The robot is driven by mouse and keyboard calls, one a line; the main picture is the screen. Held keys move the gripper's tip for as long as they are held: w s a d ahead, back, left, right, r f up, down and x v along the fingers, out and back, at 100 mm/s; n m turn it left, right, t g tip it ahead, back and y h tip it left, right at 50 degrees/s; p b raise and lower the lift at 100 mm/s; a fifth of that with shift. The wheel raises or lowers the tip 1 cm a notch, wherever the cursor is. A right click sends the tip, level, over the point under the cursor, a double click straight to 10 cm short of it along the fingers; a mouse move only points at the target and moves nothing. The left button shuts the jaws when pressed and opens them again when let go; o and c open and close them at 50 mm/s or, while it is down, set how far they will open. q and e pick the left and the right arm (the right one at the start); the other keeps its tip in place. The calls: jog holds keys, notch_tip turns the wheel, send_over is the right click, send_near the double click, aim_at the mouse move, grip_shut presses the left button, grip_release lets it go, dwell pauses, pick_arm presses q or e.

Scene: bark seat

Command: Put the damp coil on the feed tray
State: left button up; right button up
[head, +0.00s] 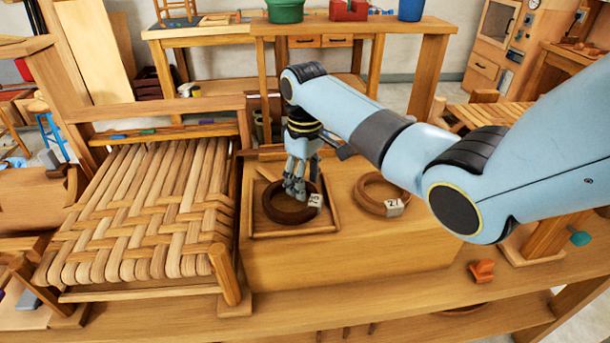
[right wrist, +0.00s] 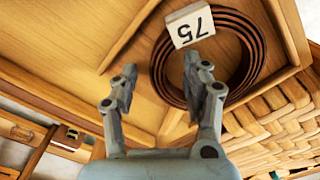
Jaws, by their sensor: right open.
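A dark brown coil (head: 289,211) with a white number tag (head: 315,200) lies inside the square wooden tray (head: 257,222). In the right wrist view the dark coil (right wrist: 246,65) shows several nested turns, and its tag (right wrist: 190,26) reads 75. A lighter tan coil (head: 370,199) with a tag (head: 394,207) that seems to read 21 lies on the bench box to the right, outside the tray. My right gripper (head: 296,188) points down over the dark coil. My left gripper is out of view.
A woven bark seat (head: 150,205) stands left of the tray, its corner post (head: 229,275) close by. An orange object (head: 482,270) sits at the right on the lower bench. A shelf with a green pot (head: 285,10) stands behind. The box top before the tray is clear.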

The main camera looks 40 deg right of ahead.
notch_tip(320, 180, up, 12)
jog(key=shift+b, duration=0.3)
dwell(0.6)
